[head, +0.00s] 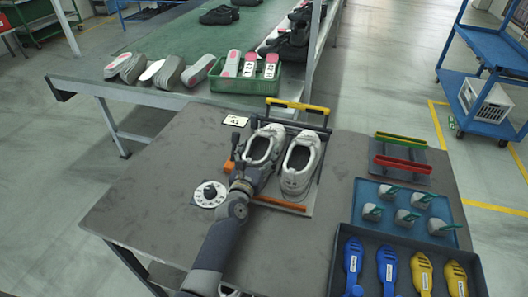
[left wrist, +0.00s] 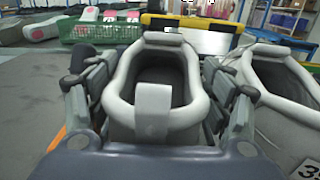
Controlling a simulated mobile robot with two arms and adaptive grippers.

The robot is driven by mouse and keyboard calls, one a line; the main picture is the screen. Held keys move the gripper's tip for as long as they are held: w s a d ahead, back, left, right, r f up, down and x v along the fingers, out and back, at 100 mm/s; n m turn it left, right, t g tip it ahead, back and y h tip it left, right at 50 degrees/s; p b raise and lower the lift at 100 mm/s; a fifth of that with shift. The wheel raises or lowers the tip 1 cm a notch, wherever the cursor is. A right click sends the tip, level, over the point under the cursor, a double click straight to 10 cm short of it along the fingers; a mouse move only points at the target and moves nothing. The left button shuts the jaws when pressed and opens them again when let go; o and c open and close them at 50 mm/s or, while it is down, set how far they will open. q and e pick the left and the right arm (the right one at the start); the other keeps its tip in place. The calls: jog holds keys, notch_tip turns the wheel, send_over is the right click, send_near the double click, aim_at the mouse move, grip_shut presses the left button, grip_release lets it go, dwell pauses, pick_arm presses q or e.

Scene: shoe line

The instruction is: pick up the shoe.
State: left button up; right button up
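Two light grey shoes stand side by side near the back of the dark table. My right gripper is not in view.
A yellow-and-black bar frame (head: 298,106) stands behind the shoes, and an orange bar (head: 280,203) lies in front. A white dial (head: 209,194) is left of my arm. Trays with blue and yellow pieces (head: 408,240) fill the right. A green crate (head: 245,83) stands behind.

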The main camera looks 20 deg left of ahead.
pick_arm(q)
jog(key=shift+c, duration=1.3)
jog(key=shift+r, duration=0.1)
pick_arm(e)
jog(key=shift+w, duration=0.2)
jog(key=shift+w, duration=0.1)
